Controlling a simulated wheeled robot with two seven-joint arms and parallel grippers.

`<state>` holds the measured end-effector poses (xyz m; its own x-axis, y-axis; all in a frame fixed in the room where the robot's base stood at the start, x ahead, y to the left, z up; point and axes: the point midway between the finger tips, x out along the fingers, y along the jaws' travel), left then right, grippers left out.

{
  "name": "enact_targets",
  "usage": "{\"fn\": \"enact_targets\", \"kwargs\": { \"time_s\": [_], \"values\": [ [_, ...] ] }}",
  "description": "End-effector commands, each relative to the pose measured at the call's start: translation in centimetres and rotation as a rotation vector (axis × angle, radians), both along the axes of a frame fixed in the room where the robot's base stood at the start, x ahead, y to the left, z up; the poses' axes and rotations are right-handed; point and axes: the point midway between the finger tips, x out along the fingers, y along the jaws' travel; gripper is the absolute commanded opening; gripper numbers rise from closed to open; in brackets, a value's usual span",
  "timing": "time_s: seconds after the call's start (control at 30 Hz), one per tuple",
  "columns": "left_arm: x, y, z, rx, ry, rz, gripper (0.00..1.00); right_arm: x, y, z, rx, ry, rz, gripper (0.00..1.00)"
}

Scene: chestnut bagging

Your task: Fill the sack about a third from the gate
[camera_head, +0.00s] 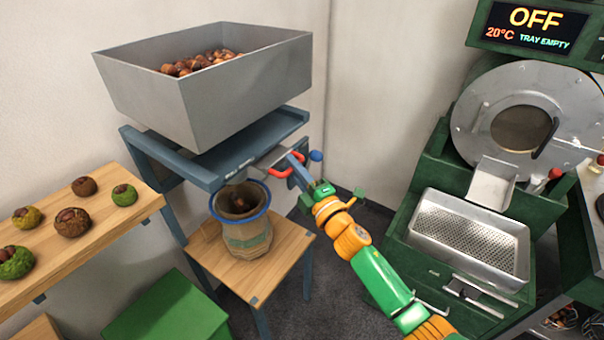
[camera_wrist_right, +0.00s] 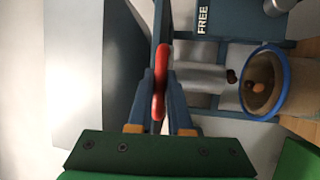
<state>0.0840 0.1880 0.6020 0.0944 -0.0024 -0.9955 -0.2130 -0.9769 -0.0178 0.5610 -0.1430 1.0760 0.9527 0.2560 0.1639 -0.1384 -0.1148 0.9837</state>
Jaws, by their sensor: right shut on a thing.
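The grey hopper (camera_head: 255,90) on a blue stand holds a heap of chestnuts (camera_head: 198,63). Below its outlet the sack (camera_head: 247,240), with a blue rim, stands open and upright on a wooden stool. Some chestnuts (camera_head: 238,204) show inside it; its fill level is hard to judge. My right gripper (camera_head: 297,160) is shut on the red gate handle (camera_head: 283,173). In the right wrist view the handle (camera_wrist_right: 159,85) sits between the fingers. My left gripper is out of view.
A wooden shelf (camera_head: 100,232) with several chestnuts and husks is at left, above a green box (camera_head: 168,310). A green roaster (camera_head: 440,180) with a perforated tray (camera_head: 465,240) stands at right; its display reads OFF, TRAY EMPTY.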

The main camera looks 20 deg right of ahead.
Motion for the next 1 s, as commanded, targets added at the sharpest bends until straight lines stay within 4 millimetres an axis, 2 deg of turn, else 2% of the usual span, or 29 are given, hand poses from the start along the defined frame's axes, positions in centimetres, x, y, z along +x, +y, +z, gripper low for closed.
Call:
{"fn": "enact_targets", "kwargs": {
  "time_s": [0.03, 0.13, 0.4, 0.43, 0.5, 0.53, 0.87, 1.0],
  "values": [
    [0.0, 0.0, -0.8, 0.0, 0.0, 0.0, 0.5, 0.6, 0.4, -0.3, 0.002, -0.004, 0.0, 0.0],
    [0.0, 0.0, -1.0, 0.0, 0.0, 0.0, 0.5, 1.2, 1.0, -0.1, -0.002, -0.003, 0.001, 0.0],
    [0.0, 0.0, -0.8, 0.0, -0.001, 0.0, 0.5, 1.3, 1.1, 0.2, -0.001, -0.004, 0.001, 0.0],
    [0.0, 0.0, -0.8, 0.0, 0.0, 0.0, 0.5, 1.3, 1.1, 0.2, -0.002, -0.004, 0.001, 0.23],
    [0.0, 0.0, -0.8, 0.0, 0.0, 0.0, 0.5, 1.3, 1.1, 0.2, -0.001, -0.004, 0.001, 0.42],
    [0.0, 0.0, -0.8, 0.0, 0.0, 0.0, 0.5, 1.3, 1.1, 0.2, -0.001, -0.004, 0.001, 0.47],
    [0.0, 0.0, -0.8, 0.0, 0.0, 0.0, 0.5, 1.1, 1.0, 0.1, -0.002, -0.003, 0.0, 0.47],
    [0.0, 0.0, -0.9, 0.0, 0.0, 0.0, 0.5, -0.4, 0.6, -0.3, -0.004, -0.001, 0.0, 0.47]
  ]
}}
